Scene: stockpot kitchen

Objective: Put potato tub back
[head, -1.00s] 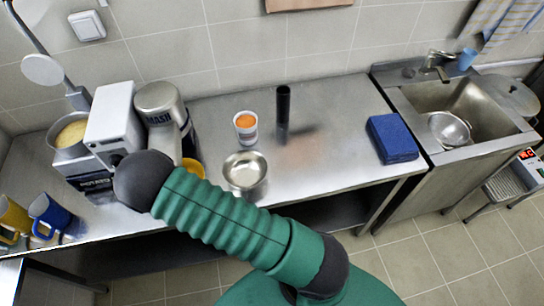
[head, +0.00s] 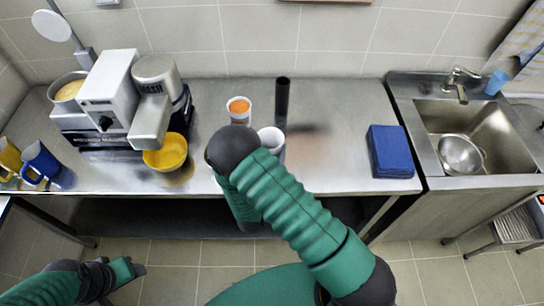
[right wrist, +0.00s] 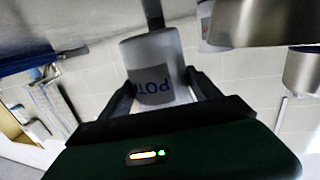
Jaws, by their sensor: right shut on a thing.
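The potato tub (right wrist: 155,70) is a pale tub with dark blue letters "POT", shown upside down in the right wrist view. My right gripper (right wrist: 160,82) is shut on it, one dark finger on each side. In the head view a white tub rim (head: 272,137) shows just right of my right arm's dark joint; the arm hides its lower part and the right gripper. My left gripper (head: 122,272) is low at the left, in front of the counter and away from the tub. Its finger gap is unclear.
A white tub with orange contents (head: 239,108) and a black cylinder (head: 282,100) stand at the back. Left are the masher machine (head: 152,100), yellow bowl (head: 166,153) and mugs (head: 40,160). Right are a blue stack (head: 392,152) and sink (head: 468,125). Counter between cylinder and stack is clear.

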